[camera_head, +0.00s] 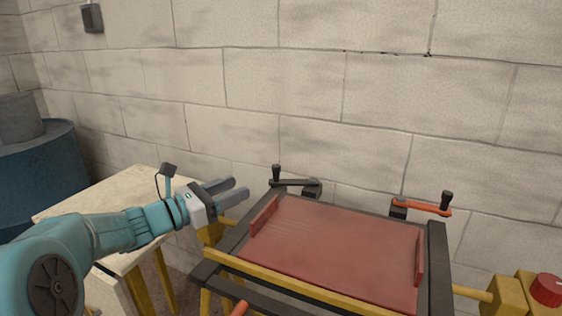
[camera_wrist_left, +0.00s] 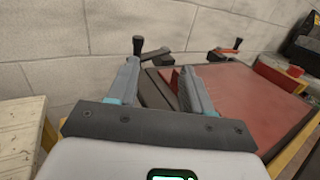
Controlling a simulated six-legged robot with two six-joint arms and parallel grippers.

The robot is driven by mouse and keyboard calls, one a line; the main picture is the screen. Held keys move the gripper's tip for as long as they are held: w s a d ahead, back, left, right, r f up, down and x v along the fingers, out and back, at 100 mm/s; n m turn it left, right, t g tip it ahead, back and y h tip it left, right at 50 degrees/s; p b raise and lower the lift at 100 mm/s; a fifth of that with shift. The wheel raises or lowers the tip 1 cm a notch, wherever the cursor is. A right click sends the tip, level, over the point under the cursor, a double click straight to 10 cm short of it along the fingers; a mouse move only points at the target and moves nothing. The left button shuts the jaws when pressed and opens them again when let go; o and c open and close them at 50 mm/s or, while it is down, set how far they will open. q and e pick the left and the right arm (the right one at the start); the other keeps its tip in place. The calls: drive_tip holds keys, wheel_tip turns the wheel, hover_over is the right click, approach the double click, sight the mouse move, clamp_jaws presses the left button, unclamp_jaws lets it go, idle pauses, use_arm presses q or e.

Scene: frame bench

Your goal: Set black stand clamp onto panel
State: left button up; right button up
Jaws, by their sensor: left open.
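The black stand clamp (camera_head: 295,183) sits at the back left corner of the frame, with an upright black knob (camera_head: 276,173) at the left end of its arm. The arm lies roughly along the back edge, beyond the panel. The red panel (camera_head: 335,245) lies flat in the dark frame. My left gripper (camera_head: 240,190) is open and empty, just left of the clamp and apart from it. In the left wrist view, the clamp's black knob (camera_wrist_left: 139,46) shows beyond the open fingers (camera_wrist_left: 160,68), its arm partly hidden by them. My right gripper is out of view.
A red clamp (camera_head: 422,206) with a black knob stands at the back right corner. Red strips edge the panel's left and right sides. A pale table (camera_head: 110,200) is at left, a blue drum (camera_head: 45,165) beyond it. A block wall stands close behind the frame.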

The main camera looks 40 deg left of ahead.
use_arm(q)
drive_tip(key=s+a+n+y, duration=0.1)
drive_tip(key=s+a, duration=0.1)
drive_tip(key=a, duration=0.1)
drive_tip(key=p, duration=0.2)
approach(273, 167)
drive_tip(key=w, duration=0.6)
drive_tip(key=w+d, duration=0.1)
drive_tip(key=w, duration=0.2)
drive_tip(key=shift+w+r, duration=0.15)
drive_tip(key=shift+w, duration=0.1)
